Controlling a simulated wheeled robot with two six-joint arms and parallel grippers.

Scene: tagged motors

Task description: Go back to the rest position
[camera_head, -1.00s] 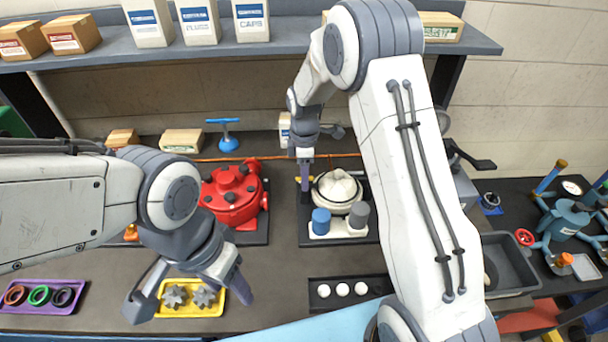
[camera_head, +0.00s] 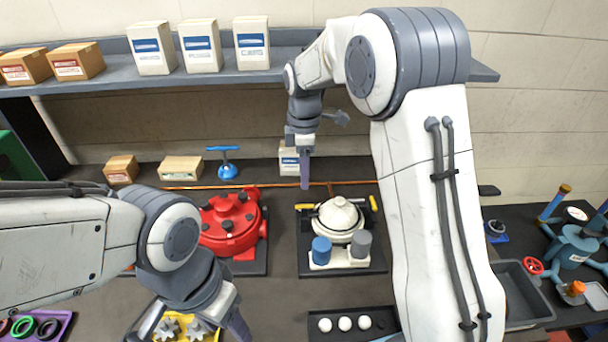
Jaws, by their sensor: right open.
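My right gripper (camera_head: 305,172) hangs down from the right arm behind the white domed motor (camera_head: 340,218), above the back of the bench. It is open and holds nothing that I can see. My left gripper (camera_head: 190,335) is low at the left, over the yellow tray (camera_head: 213,336), with its fingers spread and partly cut off by the bottom edge. I see nothing between them except the tray behind. The red motor (camera_head: 230,222) sits on a dark plate between the two arms. The white motor sits on its own plate with a blue and a grey cylinder in front.
A shelf (camera_head: 110,81) with several boxes runs along the back wall. A blue T-handled tool (camera_head: 228,171) and small boxes stand at the bench's back. A tray of white balls (camera_head: 345,323) and a purple tray (camera_head: 55,338) lie in front. A grey bin (camera_head: 525,300) is at right.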

